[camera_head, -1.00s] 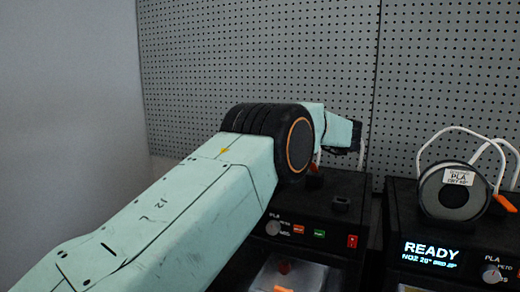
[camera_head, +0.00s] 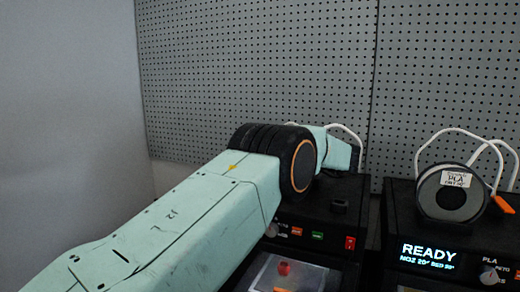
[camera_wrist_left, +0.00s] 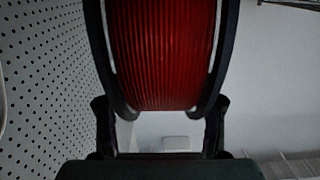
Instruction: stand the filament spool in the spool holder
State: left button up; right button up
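The filament spool (camera_wrist_left: 162,55) fills the upper middle of the left wrist view, with red filament between two black flanges; its top is cut off. My left gripper (camera_wrist_left: 160,125) has one finger on each side of it, seemingly against the outer flanges, and looks shut on it. In the head view my left arm reaches over the left printer (camera_head: 330,228), and its forearm hides the gripper and the red spool. I cannot make out an empty spool holder there. My right gripper is in neither view.
A second printer (camera_head: 428,270) with a lit READY display stands at the right. A grey spool labelled PLA (camera_head: 451,203) stands on top of it, beside white tubes (camera_head: 440,135). A pegboard (camera_head: 260,70) closes off the back.

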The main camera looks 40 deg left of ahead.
pick_arm(q)
jog(key=shift+o, duration=0.2)
jog(key=shift+s+a, duration=0.2)
jog(key=shift+s, duration=0.05)
jog(key=b+v, duration=0.1)
jog(key=v, duration=0.4)
jog(key=shift+w+d+r, duration=0.1)
jog(key=shift+w+d, duration=0.15)
jog(key=shift+d, duration=0.05)
jog(key=shift+w+d+r, duration=0.1)
jog(key=shift+w+d, duration=0.05)
jog(key=shift+d, duration=0.5)
jog(key=shift+w+d, duration=0.2)
jog(key=shift+d, duration=0.15)
jog(key=shift+s, duration=0.1)
